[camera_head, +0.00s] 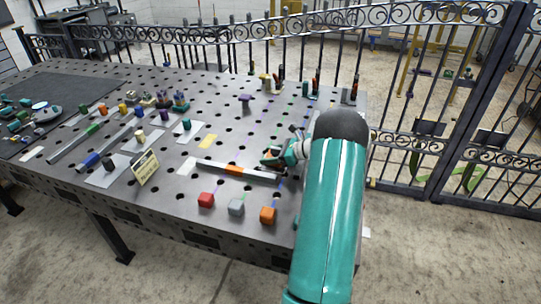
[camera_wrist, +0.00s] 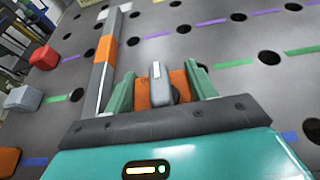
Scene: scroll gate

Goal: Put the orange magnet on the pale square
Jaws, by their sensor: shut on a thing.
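My gripper (camera_head: 272,156) is over the table near the right end of the grey bar. In the wrist view its two green fingers (camera_wrist: 160,88) are shut on the orange magnet (camera_wrist: 181,83), an orange block with a grey upright piece across its middle. Its underside is hidden, so I cannot tell whether it touches the table. A pale square (camera_head: 187,167) lies flat at the left end of the bar.
The grey bar (camera_head: 212,166) with an orange band lies beside my gripper. Red (camera_head: 206,199), grey (camera_head: 236,207) and orange (camera_head: 268,215) blocks stand near the front edge. A yellow sign (camera_head: 146,168) and other small parts stand left. A scroll gate (camera_head: 440,100) borders the table.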

